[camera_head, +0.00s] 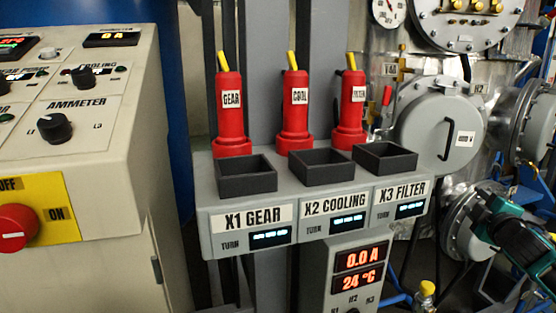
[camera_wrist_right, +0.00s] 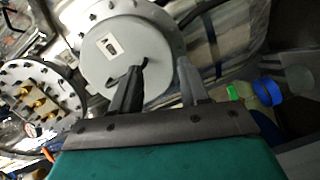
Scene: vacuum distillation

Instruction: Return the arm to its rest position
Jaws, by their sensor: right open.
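My right gripper (camera_head: 508,228) is at the right edge of the head view, a teal and black shape in front of the metal vessel parts. In the right wrist view its two fingers (camera_wrist_right: 160,84) are spread apart with nothing between them. It is well to the right of the three red plugs and their sockets and touches none of them. My left gripper is not in view.
Red plugs GEAR (camera_head: 231,115), COOL (camera_head: 295,112) and FILTER (camera_head: 351,110) stand upright behind the grey socket panel (camera_head: 210,225). A control cabinet (camera_head: 110,180) with a red-and-yellow switch (camera_head: 40,212) is on the left. A round vessel hatch (camera_head: 437,125) is near my right gripper.

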